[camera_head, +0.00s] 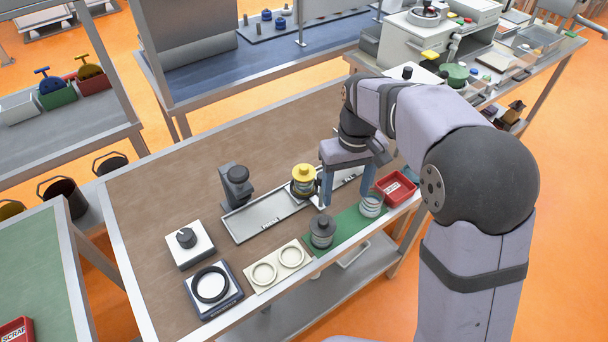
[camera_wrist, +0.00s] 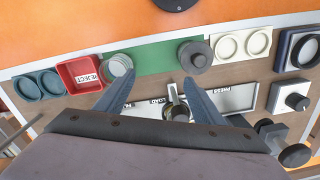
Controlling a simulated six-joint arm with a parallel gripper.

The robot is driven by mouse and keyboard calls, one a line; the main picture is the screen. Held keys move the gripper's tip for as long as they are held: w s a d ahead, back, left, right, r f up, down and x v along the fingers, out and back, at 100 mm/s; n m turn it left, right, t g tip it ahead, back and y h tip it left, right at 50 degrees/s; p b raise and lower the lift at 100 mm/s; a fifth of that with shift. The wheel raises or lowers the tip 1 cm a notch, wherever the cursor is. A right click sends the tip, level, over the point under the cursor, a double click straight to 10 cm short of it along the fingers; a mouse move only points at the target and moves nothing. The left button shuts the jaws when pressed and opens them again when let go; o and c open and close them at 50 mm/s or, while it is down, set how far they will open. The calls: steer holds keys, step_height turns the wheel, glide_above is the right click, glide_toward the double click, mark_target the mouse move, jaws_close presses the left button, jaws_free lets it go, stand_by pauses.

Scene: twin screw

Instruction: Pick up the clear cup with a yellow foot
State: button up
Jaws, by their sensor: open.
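A clear cup (camera_head: 371,206) with a pale ring-like rim stands on the green mat (camera_head: 345,226), near the table's front edge. It also shows in the wrist view (camera_wrist: 119,66), left of the fingers; I cannot make out a yellow foot on it. A piece with a yellow knobbed top (camera_head: 303,172) sits in a dark holder by the metal tray; its lower part is unclear. My gripper (camera_head: 347,198) is open and empty, pointing down between these two. In the wrist view, my fingers (camera_wrist: 158,80) reach over the table, apart from the cup.
A grey knobbed piece (camera_head: 321,231) stands on the mat's left end. A red reject bin (camera_head: 396,188) is close right of the cup. The metal tray (camera_head: 262,219), a cream plate with two rings (camera_head: 278,266) and a dark upright device (camera_head: 236,185) lie left.

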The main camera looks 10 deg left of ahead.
steer(key=shift+n, duration=0.5)
steer(key=w+a, duration=0.1)
steer(key=w+a+r+p, duration=0.1)
steer(key=a, duration=0.1)
steer(key=w+a+r, duration=0.1)
steer(key=a, duration=0.1)
steer(key=shift+a+r, duration=0.1)
steer(key=shift+r, duration=0.1)
steer(key=p, duration=0.2)
glide_above(304, 167)
steer(key=shift+f, duration=0.25)
steer(key=shift+f+p, duration=1.9)
steer(key=shift+f, duration=1.8)
steer(key=c, duration=1)
steer(key=shift+r, duration=0.1)
steer(key=shift+c, duration=0.2)
